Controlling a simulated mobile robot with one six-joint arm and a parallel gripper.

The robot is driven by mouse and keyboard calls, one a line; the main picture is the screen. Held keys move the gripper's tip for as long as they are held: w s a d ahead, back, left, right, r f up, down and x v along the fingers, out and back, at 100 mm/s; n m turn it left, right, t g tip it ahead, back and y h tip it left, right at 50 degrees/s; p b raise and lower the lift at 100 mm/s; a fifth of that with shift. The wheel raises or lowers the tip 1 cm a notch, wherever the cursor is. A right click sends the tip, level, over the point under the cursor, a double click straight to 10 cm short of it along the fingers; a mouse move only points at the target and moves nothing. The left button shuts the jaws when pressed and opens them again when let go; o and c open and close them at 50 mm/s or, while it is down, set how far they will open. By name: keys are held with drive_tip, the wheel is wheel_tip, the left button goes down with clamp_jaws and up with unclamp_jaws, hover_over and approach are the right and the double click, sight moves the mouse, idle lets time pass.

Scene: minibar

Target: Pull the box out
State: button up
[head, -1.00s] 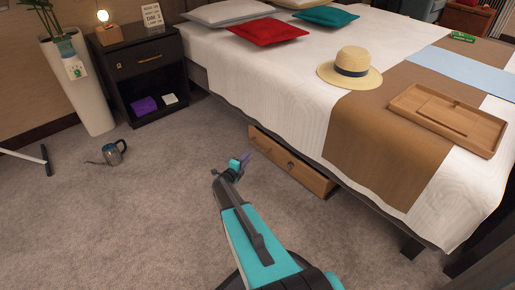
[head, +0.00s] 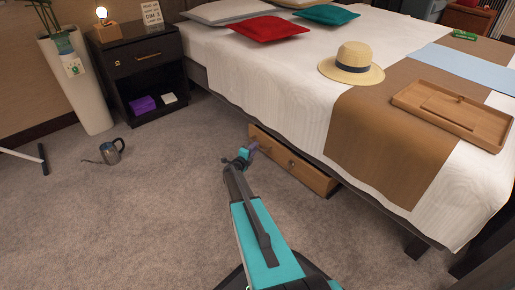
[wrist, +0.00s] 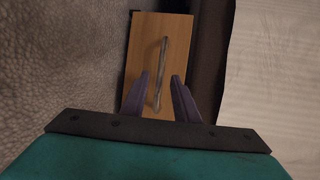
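The box (head: 310,177) is a long, light wooden drawer under the near side of the bed, with its front showing. In the wrist view the box's front (wrist: 143,40) carries a thin metal handle (wrist: 162,55). My gripper (head: 253,148) is at the left part of the box front in the head view. In the wrist view my gripper (wrist: 161,76) is open, with one purple finger on each side of the handle. The fingers appear apart from the handle. How far the fingertips are from the front is hard to tell.
The bed (head: 290,75) overhangs the box, and a bed leg (head: 416,248) stands at the right. The carpet (head: 150,220) before the box is clear.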

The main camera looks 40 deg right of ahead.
drive_tip(key=shift+b+x, duration=0.7)
drive_tip(key=shift+x, duration=1.45)
clamp_jaws()
